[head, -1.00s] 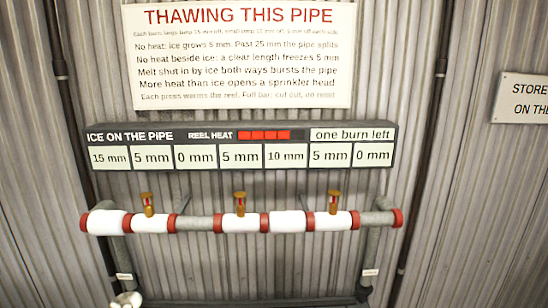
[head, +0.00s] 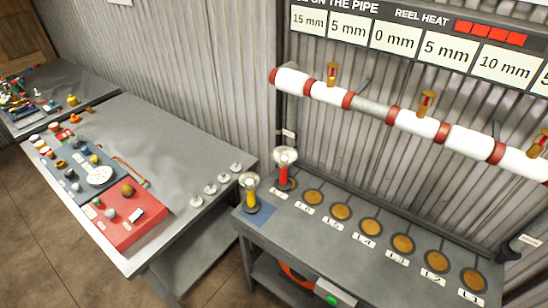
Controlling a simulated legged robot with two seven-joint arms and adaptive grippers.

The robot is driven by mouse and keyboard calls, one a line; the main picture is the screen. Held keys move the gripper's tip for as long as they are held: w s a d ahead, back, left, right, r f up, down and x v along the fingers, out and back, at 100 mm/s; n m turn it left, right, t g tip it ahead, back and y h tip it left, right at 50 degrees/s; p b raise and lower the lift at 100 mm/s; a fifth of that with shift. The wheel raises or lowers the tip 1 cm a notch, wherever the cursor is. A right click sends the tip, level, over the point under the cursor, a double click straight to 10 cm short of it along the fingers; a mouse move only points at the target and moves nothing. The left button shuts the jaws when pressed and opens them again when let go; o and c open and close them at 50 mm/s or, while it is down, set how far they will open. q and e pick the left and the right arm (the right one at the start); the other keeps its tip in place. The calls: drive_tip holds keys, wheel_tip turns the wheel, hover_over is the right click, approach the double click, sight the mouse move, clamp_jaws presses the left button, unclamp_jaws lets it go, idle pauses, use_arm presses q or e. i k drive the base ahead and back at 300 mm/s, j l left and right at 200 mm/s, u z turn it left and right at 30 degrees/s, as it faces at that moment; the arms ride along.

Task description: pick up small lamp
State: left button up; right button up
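Two lamps with pale round heads stand upright at the left end of the grey bench. The yellow-bodied lamp (head: 251,195) stands on a blue patch near the front corner and looks the smaller. The red-bodied lamp (head: 284,172) stands just behind it, nearer the wall, and looks slightly bigger. I cannot read a label on either lamp. Neither of my grippers shows in the head view, and nothing is holding the lamps.
The grey bench (head: 262,232) carries a row of several round copper pads (head: 340,211) with labels. The pipe (head: 372,108) runs along the wall above it. A left table (head: 160,135) holds a red board (head: 125,222), small parts and several pale knobs. Floor shows at lower left.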

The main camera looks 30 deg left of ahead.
sight(248, 180)
drive_tip(key=u, duration=1.1)
